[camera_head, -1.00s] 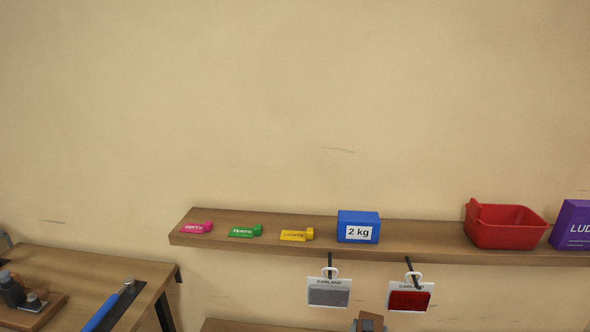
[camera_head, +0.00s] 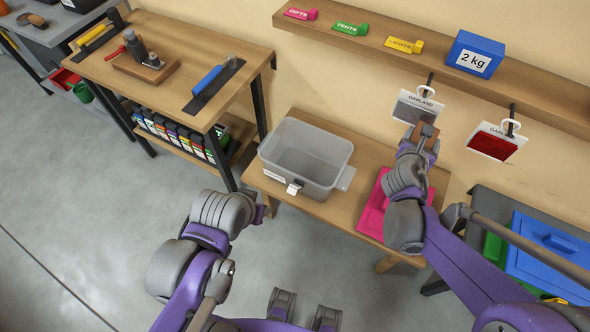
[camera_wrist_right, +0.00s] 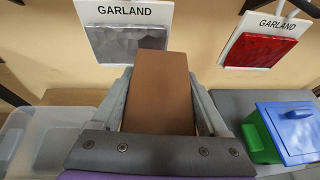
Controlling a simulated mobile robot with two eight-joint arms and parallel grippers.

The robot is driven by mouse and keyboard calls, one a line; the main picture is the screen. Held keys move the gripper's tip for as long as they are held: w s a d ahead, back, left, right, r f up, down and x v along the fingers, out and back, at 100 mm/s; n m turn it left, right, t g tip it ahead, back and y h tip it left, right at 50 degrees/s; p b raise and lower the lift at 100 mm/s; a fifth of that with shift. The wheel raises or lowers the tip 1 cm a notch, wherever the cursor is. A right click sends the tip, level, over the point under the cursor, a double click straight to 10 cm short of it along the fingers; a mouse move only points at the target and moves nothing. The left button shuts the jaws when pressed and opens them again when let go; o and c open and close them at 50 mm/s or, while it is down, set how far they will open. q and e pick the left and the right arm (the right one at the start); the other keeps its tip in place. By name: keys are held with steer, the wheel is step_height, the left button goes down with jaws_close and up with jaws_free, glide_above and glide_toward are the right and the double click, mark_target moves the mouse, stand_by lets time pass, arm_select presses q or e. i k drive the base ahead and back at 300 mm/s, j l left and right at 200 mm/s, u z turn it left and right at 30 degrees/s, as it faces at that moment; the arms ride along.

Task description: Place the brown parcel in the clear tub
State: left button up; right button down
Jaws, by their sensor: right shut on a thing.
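The brown parcel (camera_wrist_right: 160,85) is between the two fingers of my right gripper (camera_wrist_right: 165,100), which is shut on it. In the head view only a small part of the parcel (camera_head: 427,131) shows beyond my right wrist, in front of the grey garland card. The clear tub (camera_head: 270,157) stands on a low wooden table, left of my right gripper, and its inside looks empty. The tub also shows at the left of the right wrist view (camera_wrist_right: 35,135). My left arm is at the lower left of the head view, but its gripper cannot be made out.
A pink flat item (camera_head: 373,212) lies on the low table (camera_head: 330,213) right of the tub. Garland cards (camera_head: 498,142) hang under the wall shelf (camera_head: 372,45). A workbench (camera_head: 190,45) stands left, and a blue-lidded box (camera_head: 548,250) right. Open floor lies in front.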

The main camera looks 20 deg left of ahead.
mark_target(300, 170)
steer(key=l+u, duration=0.1)
steer(key=u, duration=2.6)
steer(key=k+l, duration=0.4)
steer(key=k+l+u, duration=0.1)
steer(key=k+l, duration=0.3)
steer(key=k, duration=0.15)
